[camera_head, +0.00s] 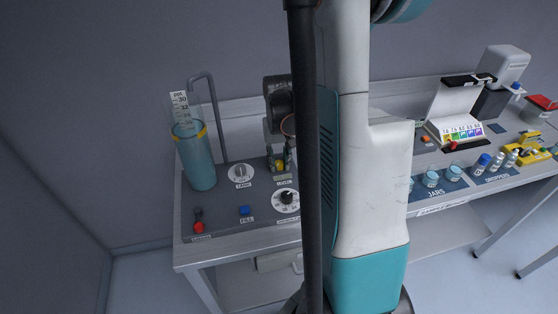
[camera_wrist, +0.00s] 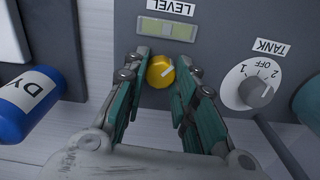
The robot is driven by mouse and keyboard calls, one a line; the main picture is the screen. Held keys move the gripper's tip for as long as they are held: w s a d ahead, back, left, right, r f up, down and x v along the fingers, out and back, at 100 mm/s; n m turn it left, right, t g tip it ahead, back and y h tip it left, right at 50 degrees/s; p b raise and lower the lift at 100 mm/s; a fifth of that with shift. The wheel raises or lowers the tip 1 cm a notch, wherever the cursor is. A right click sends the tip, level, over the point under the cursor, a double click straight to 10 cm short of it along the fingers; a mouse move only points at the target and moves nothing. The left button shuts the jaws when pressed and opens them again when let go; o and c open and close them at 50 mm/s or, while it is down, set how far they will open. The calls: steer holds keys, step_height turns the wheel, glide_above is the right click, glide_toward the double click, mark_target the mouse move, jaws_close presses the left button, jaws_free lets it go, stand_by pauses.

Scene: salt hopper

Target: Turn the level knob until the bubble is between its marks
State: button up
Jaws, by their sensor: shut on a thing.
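The level knob (camera_wrist: 160,72) is yellow, with a pale pointer line on its face. In the wrist view, my gripper (camera_wrist: 163,58) has one finger on each side of it and is shut on it. The level window (camera_wrist: 167,29) is a pale yellow-green strip just above the knob, by an upside-down LEVEL label (camera_wrist: 171,7). Dark lines show in the window, but I cannot make out where the bubble lies against its marks. In the head view, my arm hides much of the bench, and the gripper and level area are too small to read clearly.
The white TANK dial (camera_wrist: 251,86) is close on the right of my fingers in the wrist view. In the head view, a teal-filled cylinder (camera_head: 196,160), a FILL button (camera_head: 244,210) and a red-knobbed lever (camera_head: 198,226) are on the left.

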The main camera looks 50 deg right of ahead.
mark_target(279, 162)
steer(key=o, duration=1.1)
steer(key=shift+c, duration=0.2)
step_height(279, 162, up, 12)
stand_by(0.4)
